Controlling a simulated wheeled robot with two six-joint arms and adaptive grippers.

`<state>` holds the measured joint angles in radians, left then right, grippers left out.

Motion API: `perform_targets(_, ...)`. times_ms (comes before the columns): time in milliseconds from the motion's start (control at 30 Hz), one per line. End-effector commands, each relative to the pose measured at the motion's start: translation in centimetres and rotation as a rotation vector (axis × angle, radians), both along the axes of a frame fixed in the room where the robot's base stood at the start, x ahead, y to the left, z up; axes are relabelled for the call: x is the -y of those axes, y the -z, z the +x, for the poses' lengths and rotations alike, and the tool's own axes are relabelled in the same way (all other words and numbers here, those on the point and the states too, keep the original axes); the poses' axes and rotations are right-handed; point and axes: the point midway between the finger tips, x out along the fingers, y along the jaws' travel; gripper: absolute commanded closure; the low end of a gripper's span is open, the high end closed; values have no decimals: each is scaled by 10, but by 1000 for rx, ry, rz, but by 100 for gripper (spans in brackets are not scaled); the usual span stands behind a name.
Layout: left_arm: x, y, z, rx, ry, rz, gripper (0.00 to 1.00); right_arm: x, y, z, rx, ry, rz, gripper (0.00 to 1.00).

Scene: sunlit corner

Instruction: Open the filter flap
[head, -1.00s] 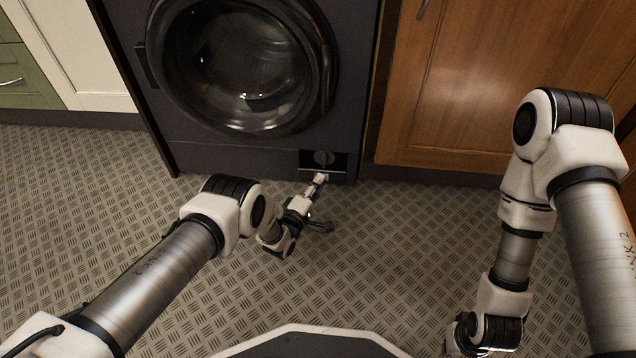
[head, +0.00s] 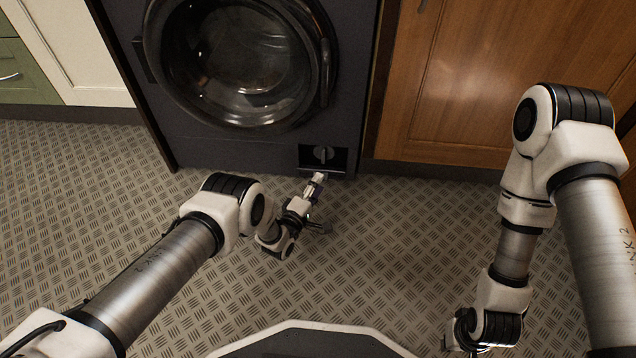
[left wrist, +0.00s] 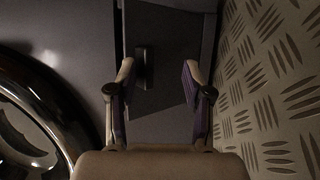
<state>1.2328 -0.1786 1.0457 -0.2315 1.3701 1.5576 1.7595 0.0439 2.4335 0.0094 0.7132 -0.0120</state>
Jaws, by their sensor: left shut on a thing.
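The filter flap (head: 337,172) is at the bottom right of the dark front-loading machine (head: 230,150). It looks folded down, with a dark recess above it and a round filter cap (head: 323,154) showing inside. My left gripper (head: 319,177) is at the flap's lower front edge and shut on it. In the left wrist view the fingers stand apart on either side of the dark flap panel (left wrist: 165,98). The cap also shows there (left wrist: 142,65). The exact contact is too dark to see. My right gripper (head: 462,335) is low near the bottom edge, its fingers unclear.
The machine's round glass door (head: 240,70) is closed above the flap. A wooden cabinet (head: 480,90) stands to the right, and cream and green cabinets (head: 75,60) to the left. The patterned metal floor (head: 400,250) is clear between my arms.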

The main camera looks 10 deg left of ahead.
Motion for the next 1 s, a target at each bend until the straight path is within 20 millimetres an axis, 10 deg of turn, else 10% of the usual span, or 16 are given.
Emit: perform_targets(1000, -33, 39, -64, -1, -3, 0, 62, 0, -9, 0, 0, 0, 0, 100)
